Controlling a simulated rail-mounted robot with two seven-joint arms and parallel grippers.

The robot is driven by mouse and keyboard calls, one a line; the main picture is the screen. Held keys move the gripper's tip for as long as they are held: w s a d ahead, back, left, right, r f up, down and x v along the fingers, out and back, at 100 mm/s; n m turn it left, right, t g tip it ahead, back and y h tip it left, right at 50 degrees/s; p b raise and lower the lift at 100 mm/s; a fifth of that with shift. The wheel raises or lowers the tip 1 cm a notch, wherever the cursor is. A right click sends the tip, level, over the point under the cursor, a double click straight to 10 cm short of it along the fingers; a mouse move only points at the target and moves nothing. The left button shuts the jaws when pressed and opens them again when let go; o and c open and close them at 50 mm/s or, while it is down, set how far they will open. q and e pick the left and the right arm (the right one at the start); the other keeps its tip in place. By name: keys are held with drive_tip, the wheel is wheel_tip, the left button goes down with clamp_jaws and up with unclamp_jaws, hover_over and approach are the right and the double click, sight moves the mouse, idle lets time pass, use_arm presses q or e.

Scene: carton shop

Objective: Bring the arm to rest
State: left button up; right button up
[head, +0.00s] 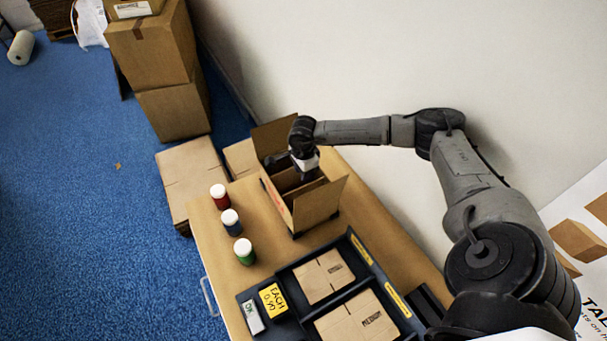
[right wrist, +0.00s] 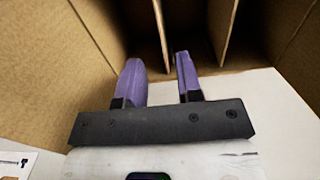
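My right arm reaches in from the right and bends down over an open cardboard carton (head: 318,205) on the table. My right gripper (head: 311,177) points down into the carton's opening, and its fingertips are hidden in the head view. Cardboard dividers (right wrist: 232,30) of the carton rise beyond the fingers. Whether the fingers touch a divider, I cannot tell. My left gripper is in neither view.
Jars with white lids, red (head: 219,197), blue (head: 231,222) and green (head: 245,252), stand along the table's left side. A dark tray (head: 342,292) holds flat cartons. Stacked boxes (head: 152,45) stand on the blue floor at the back. A white wall (head: 390,60) runs behind the arm.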

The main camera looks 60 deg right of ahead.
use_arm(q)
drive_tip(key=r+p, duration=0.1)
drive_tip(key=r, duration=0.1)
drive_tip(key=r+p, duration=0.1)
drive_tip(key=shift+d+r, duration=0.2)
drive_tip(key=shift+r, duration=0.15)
use_arm(e)
wheel_tip(320, 180, up, 6)
drive_tip(key=shift+f, duration=0.1)
